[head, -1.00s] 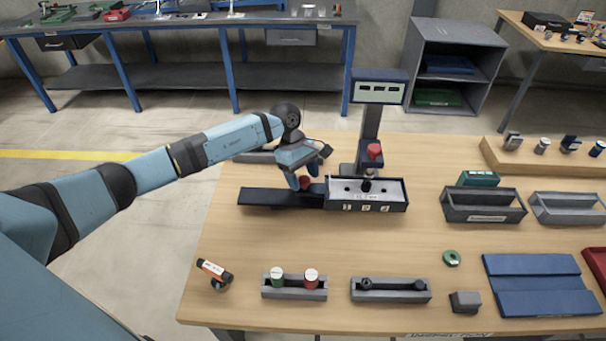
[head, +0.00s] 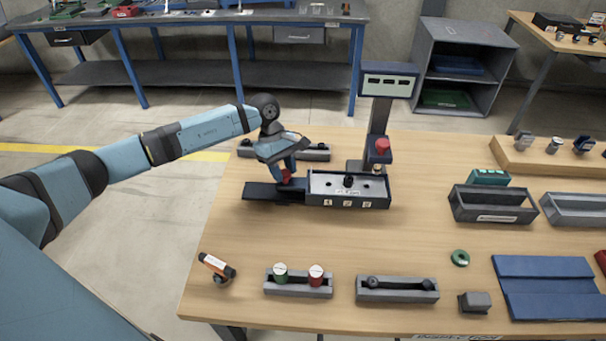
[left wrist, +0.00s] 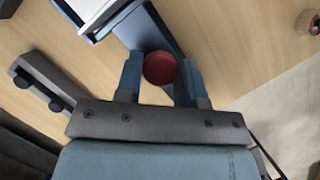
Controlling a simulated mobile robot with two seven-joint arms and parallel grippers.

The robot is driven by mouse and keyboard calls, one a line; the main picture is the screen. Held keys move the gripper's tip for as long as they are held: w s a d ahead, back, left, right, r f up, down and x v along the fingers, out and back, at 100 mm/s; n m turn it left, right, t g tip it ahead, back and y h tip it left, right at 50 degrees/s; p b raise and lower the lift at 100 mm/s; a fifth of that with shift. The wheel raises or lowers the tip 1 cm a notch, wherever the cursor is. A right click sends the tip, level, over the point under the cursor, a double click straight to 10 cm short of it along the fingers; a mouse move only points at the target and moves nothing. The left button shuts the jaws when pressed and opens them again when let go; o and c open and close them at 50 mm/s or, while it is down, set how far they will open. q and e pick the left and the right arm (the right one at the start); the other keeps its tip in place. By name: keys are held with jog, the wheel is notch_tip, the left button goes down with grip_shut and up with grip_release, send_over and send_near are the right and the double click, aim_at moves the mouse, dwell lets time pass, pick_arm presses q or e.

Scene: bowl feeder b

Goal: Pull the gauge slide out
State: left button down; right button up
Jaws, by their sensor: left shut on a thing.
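The gauge slide (head: 325,199) is a grey box-shaped carriage with number labels on its front and a black part standing in its middle. It sits partly on a dark blue rail (head: 262,192) that shows to its left. A red knob (head: 286,177) is at its left end. My left gripper (head: 284,169) is shut on this knob, coming from above. In the left wrist view the round red knob (left wrist: 160,68) sits between my two blue fingers. The gauge stand (head: 388,80), with a display and a red-topped head, rises behind the slide's right end. My right gripper is not in view.
A grey rack (head: 312,152) lies behind my gripper. An orange-and-black tool (head: 216,266), a rack with green and red parts (head: 300,289) and another rack (head: 397,295) lie in front. Grey bins (head: 492,213) stand right. The table left of the rail is clear.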

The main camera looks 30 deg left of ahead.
pick_arm(q)
jog(key=s+a+b, duration=0.3)
jog(key=s+a, duration=0.1)
jog(key=a, duration=0.4)
jog(key=s+a+b, duration=0.3)
jog(key=a, duration=0.5)
jog(key=shift+s, duration=0.35)
jog(key=shift+r, duration=0.1)
jog(key=c, duration=0.9)
grip_release()
jog(key=shift+a, duration=0.1)
jog(key=shift+o, duration=0.7)
jog(key=shift+s+a, duration=0.1)
jog(key=shift+s, duration=0.05)
